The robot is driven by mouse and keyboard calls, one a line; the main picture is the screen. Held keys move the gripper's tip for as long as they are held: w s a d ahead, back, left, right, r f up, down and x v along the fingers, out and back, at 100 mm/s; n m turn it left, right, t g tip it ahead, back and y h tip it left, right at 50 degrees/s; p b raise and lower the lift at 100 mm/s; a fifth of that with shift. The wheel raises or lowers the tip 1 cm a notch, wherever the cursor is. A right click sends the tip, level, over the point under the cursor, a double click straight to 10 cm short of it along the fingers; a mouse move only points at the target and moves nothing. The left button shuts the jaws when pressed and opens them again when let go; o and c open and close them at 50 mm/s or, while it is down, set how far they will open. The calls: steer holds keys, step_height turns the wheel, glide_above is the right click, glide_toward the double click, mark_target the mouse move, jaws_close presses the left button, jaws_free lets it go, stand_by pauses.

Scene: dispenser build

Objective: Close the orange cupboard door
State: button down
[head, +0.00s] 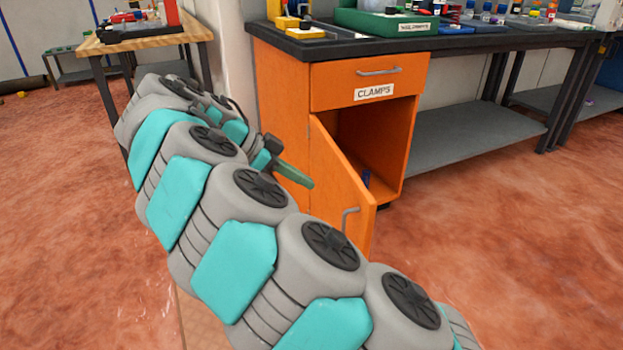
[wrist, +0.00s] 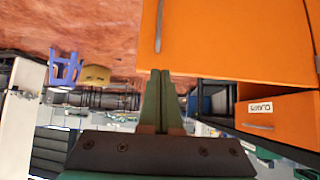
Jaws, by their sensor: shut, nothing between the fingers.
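The orange cupboard door (head: 338,178) stands open in the head view, hinged on its left side and swung out toward me. Its grey handle (head: 349,218) is near the free edge. In the wrist view the orange door (wrist: 235,38) fills the upper right, and the handle (wrist: 159,25) hangs at its left part. My gripper (head: 308,183) is shut and empty, its green fingertips in front of the door's outer face. In the wrist view the fingertips (wrist: 160,72) overlap the door's edge. I cannot tell whether they touch it.
The orange cabinet (head: 280,95) has a shut drawer (head: 335,85) labelled CLAMPS above the opening. A small blue thing (head: 366,178) shows inside. A dark worktop (head: 300,45) runs to the right, with a grey lower shelf (head: 470,135). Reddish floor (head: 500,250) is clear at the right.

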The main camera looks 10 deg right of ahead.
mark_target(359, 200)
steer(key=x, duration=0.3)
steer(key=r+x, duration=0.1)
steer(key=x, duration=0.3)
steer(key=d+x, duration=0.1)
steer(key=x, duration=0.2)
steer(key=shift+d+p, duration=0.25)
steer(key=shift+p, duration=0.15)
steer(key=shift+w+d, duration=0.2)
steer(key=shift+d, duration=0.45)
